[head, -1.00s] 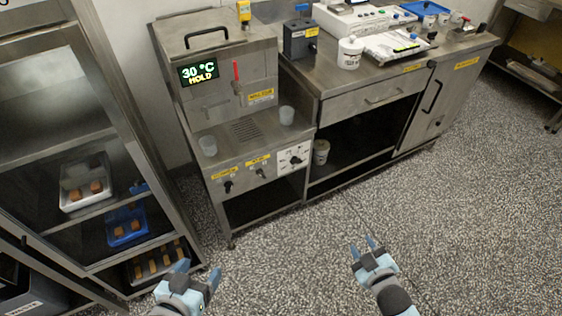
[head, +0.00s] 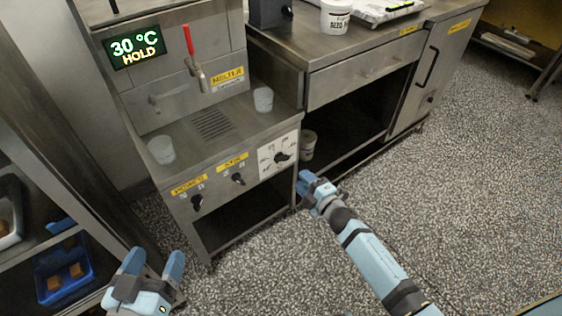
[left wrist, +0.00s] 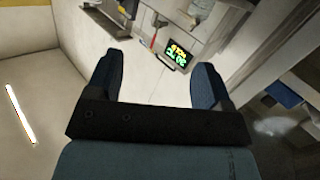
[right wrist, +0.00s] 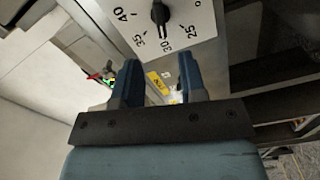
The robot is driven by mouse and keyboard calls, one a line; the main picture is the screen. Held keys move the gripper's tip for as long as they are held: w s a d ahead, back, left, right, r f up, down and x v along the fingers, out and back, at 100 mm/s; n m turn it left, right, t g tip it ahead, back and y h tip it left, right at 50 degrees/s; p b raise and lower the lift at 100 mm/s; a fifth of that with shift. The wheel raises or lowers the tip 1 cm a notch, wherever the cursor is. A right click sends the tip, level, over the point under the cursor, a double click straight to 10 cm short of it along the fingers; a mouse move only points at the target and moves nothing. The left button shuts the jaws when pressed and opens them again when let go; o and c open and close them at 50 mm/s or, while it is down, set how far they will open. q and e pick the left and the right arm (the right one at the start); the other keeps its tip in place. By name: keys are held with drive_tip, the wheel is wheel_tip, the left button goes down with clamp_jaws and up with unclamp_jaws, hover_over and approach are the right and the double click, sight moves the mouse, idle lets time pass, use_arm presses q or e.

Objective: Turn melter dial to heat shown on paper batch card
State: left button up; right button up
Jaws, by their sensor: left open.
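The melter (head: 185,110) stands at the left, its display (head: 134,46) reading 30 °C HOLD. Its black dial knob (head: 282,157) sits on a white scale plate on the right of the front panel. In the right wrist view the knob (right wrist: 160,13) points at about 30, with 25, 35 and 40 also readable. My right gripper (head: 306,182) is open and empty, just below and right of the dial and apart from it. My left gripper (head: 154,260) is open and empty over the floor at lower left. I cannot make out the batch card.
Two other black knobs (head: 196,202) (head: 238,179) are left of the dial. Two clear cups (head: 161,150) (head: 263,99) stand on the melter's ledge. A rack with a blue tray (head: 88,282) is at left. The floor at right is clear.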

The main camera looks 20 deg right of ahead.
sight(283, 161)
drive_tip(key=b+x, duration=0.2)
drive_tip(key=x, duration=0.8)
drive_tip(key=shift+w+f, duration=0.1)
drive_tip(key=shift+w, duration=0.1)
use_arm(q)
drive_tip(key=r+t+h, duration=0.1)
drive_tip(key=r, duration=0.1)
drive_tip(key=d+r+t, duration=0.1)
drive_tip(key=r, duration=0.1)
drive_tip(key=shift+d+h, duration=0.2)
drive_tip(key=shift+h, duration=0.2)
drive_tip(key=shift+r, duration=0.1)
use_arm(e)
drive_tip(key=c, duration=0.6)
